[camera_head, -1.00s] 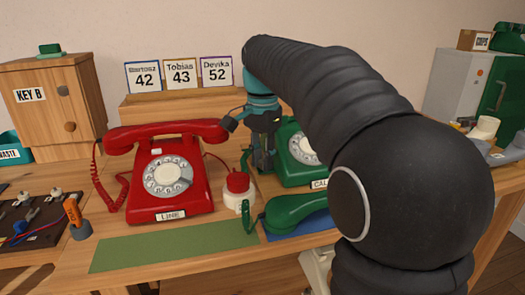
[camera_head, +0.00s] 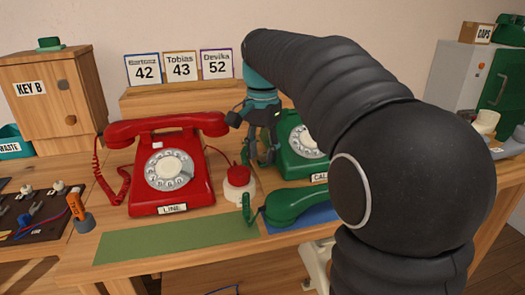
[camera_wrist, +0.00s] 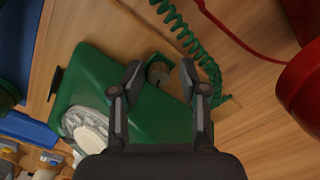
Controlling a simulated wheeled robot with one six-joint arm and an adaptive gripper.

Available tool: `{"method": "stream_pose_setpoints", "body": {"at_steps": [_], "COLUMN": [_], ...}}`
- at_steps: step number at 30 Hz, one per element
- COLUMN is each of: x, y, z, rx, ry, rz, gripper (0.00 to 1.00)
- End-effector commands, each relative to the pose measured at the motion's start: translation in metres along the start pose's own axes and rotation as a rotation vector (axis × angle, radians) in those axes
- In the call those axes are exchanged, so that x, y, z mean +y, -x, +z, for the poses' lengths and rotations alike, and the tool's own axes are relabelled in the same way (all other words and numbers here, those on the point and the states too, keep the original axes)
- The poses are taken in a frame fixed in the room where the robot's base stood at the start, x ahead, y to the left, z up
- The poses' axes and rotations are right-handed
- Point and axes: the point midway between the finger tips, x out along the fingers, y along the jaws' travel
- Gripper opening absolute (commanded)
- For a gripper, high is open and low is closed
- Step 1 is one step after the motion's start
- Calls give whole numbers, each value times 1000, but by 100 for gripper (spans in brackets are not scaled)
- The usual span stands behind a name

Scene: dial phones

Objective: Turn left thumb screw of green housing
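The green housing (camera_head: 292,163), a dial phone body, stands right of the red phone, partly hidden behind my arm. It also fills the middle of the wrist view (camera_wrist: 95,75), with its pale dial (camera_wrist: 88,125) at lower left. My gripper (camera_head: 262,160) is at the housing's left side in the head view. In the wrist view my gripper (camera_wrist: 161,68) is open, its two fingertips apart over the housing's edge. I cannot see anything held.
The red phone (camera_head: 170,170) and a red-topped button (camera_head: 238,177) are close on the left. The green handset (camera_head: 295,208) lies in front on a blue mat (camera_head: 290,223). A green coiled cord (camera_wrist: 185,35) runs near my fingertips. A green mat (camera_head: 175,240) lies bare at front left.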

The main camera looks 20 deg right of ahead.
Motion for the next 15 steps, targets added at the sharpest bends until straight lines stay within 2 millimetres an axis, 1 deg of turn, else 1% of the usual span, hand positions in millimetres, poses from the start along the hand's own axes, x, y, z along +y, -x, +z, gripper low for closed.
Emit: {"method": "stream_pose_setpoints", "body": {"at_steps": [10, 13, 15], "x": [0, 0, 0], "y": [4, 11, 20], "z": [-1, -1, -1], "rx": [4, 5, 5], "ry": [-2, -2, -1], "rz": [-1, -2, -3], "gripper": [48, 48, 48]}}
